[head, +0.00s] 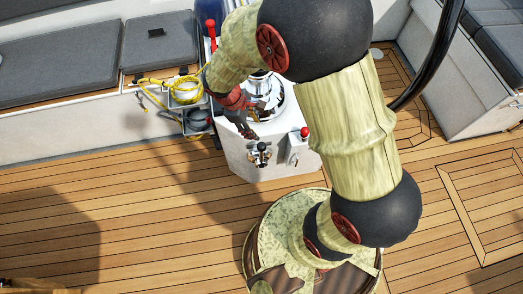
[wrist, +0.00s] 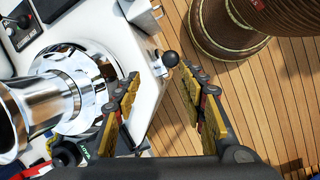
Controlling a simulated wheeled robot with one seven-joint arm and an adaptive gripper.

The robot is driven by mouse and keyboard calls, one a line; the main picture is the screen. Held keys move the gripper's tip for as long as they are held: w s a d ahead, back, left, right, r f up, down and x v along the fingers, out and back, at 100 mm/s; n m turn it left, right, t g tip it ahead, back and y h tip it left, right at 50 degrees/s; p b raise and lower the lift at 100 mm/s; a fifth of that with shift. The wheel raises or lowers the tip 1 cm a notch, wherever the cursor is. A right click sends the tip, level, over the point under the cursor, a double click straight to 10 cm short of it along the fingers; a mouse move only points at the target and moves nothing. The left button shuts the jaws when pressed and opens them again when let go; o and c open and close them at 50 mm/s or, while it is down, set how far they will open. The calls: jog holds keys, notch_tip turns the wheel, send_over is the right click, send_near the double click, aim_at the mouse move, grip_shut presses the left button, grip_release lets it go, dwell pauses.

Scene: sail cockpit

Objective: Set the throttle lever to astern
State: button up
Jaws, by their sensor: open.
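A lever with a black ball knob (wrist: 170,58) stands at the edge of the white console in the wrist view. It shows on the console front in the head view (head: 262,147). A second lever with a red knob (head: 305,132) sits at the console's right side in the head view. I cannot tell from markings which one is the throttle. My gripper (wrist: 160,76) is open and empty, and the black knob appears just beyond the gap between its fingertips. In the head view my gripper (head: 246,131) is close above the console front, left of the black knob.
The white console (head: 250,163) carries a chrome winch (wrist: 65,92), which lies close beside my left finger in the wrist view. A tall red-tipped handle (head: 211,28) stands behind. Yellow rope (head: 152,82) hangs by the grey-cushioned bench (head: 65,60). Teak deck (head: 130,210) in front is clear.

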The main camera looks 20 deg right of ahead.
aim_at(261, 149)
jog(key=f+n+b, duration=0.1)
jog(key=f, duration=0.4)
jog(key=s+d+f+b, duration=0.1)
jog(key=f, duration=0.5)
jog(key=s+d+f+n+h+b, duration=0.1)
jog(key=f, duration=0.4)
jog(key=shift+d+f+n+g, duration=0.15)
jog(key=shift+f+n+g, duration=0.15)
jog(key=shift+g, duration=0.1)
jog(key=shift+c, duration=0.9)
grip_shut()
